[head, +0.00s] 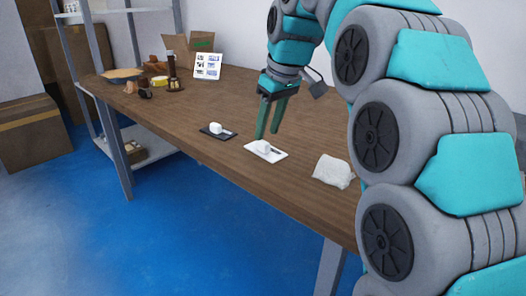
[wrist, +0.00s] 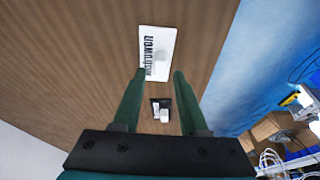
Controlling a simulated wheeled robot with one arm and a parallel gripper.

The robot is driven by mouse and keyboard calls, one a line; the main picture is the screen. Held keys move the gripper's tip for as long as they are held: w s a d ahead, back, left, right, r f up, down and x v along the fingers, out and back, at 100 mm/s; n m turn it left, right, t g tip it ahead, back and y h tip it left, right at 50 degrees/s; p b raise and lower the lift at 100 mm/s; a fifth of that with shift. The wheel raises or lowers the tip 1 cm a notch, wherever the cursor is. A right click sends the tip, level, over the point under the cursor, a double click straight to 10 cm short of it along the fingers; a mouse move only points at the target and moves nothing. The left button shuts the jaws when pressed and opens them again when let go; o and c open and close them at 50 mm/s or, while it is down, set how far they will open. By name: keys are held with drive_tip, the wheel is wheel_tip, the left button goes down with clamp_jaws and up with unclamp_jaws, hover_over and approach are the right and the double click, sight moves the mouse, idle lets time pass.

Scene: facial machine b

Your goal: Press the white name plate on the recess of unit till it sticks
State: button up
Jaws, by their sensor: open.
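A flat white plate (head: 275,154) with a raised white block on it lies on the wooden table; I take it for the white name plate. In the wrist view the white plate (wrist: 154,72) shows dark lettering along its left side. My gripper (head: 267,136) points down just above this plate, open and empty. In the wrist view my gripper's fingertips (wrist: 159,73) are apart near the plate's lower edge. No unit with a recess can be clearly made out.
A dark plate (head: 226,134) with a white block lies left of the white plate. A crumpled white object (head: 333,171) lies to its right. A picture sheet (head: 207,66), boxes and small items stand at the table's far end.

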sight(264, 142)
drive_tip(key=shift+b+x, duration=0.45)
drive_tip(key=shift+x, duration=1.25)
drive_tip(key=shift+r, duration=0.1)
drive_tip(key=shift+c, duration=0.3)
clamp_jaws()
drive_tip(key=shift+r+p, duration=1.85)
drive_tip(key=shift+r, duration=2.15)
